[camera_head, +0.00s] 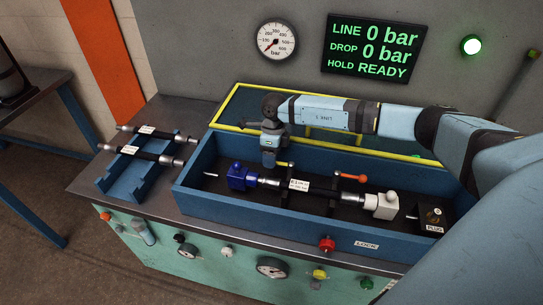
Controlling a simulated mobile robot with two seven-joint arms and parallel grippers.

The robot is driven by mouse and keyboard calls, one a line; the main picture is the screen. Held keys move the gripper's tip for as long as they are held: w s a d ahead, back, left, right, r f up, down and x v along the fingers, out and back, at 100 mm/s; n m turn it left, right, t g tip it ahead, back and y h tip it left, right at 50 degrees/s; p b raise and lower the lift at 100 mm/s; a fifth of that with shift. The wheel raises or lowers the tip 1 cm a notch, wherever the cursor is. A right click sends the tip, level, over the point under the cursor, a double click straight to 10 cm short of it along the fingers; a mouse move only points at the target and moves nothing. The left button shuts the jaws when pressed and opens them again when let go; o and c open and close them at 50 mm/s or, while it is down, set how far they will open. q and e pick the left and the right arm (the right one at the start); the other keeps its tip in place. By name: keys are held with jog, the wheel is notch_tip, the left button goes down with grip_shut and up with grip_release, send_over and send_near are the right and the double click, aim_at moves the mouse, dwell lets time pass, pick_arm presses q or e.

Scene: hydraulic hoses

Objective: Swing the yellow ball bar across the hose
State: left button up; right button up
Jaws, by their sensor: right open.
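The black hose (324,194) with a white label lies in the blue trough between a blue block (240,178) and a white block (383,205). A small yellow-orange bar (283,164) shows behind the hose's left part, right beside my right gripper (269,164). The gripper covers its left end, so I cannot tell whether they touch. A second bar, orange-red with a ball end (350,177), stands behind the right part of the hose. My right gripper points down and is open. My left gripper is out of view.
A yellow-edged guard (228,125) stands behind the trough (280,214). A blue rack (122,180) with two hoses is at left. A PLUG box (434,217) is at the trough's right end. The display (372,48) reads 0 bar, READY; a green lamp (471,45) is lit.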

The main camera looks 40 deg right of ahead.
jog(key=shift+f, duration=0.5)
grip_shut()
jog(key=shift+s+a, duration=0.1)
